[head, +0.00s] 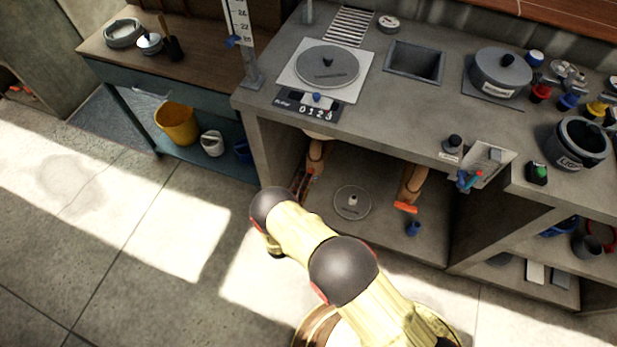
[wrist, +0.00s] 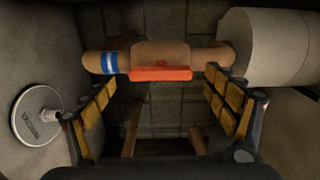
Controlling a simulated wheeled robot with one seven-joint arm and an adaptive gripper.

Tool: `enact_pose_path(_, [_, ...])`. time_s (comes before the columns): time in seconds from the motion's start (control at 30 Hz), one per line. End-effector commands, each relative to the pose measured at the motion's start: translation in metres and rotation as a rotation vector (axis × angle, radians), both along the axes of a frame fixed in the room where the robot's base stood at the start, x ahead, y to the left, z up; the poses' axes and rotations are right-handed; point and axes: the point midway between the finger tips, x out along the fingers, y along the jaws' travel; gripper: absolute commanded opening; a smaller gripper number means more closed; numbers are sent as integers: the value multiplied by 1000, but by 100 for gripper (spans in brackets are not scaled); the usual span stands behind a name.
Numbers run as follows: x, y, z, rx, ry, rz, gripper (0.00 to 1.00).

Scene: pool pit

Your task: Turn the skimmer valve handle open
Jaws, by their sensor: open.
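The skimmer valve handle is an orange bar (wrist: 160,74) on a tan pipe (wrist: 215,57) with blue and white bands at one end. In the wrist view the bar runs along the pipe. My gripper (wrist: 161,84) is open, its yellow-padded fingers on either side of the bar, with gaps at both ends. I cannot tell how deep the fingertips reach. In the head view this appears to be the left pipe (head: 317,155) under the counter. The gripper is mostly hidden there behind my arm.
A second pipe (head: 412,182) with an orange handle (head: 405,208) stands to the right in the bay. A white cylinder (wrist: 280,48) adjoins the pipe. The counter (head: 375,95) closes the bay above.

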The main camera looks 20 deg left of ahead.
Motion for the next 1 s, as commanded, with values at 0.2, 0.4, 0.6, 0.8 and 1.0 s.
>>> enact_pose_path(0.2, [-46, 5, 0, -1, -1, 4, 86])
enact_pose_path(0.4, [-71, 7, 0, 0, -1, 2, 86])
enact_pose_path(0.6, [-79, 7, 0, 1, -1, 0, 86])
enact_pose_path(0.8, [-79, 6, 0, 1, -1, 0, 86])
enact_pose_path(1.0, [-79, 7, 0, 1, -1, 0, 86])
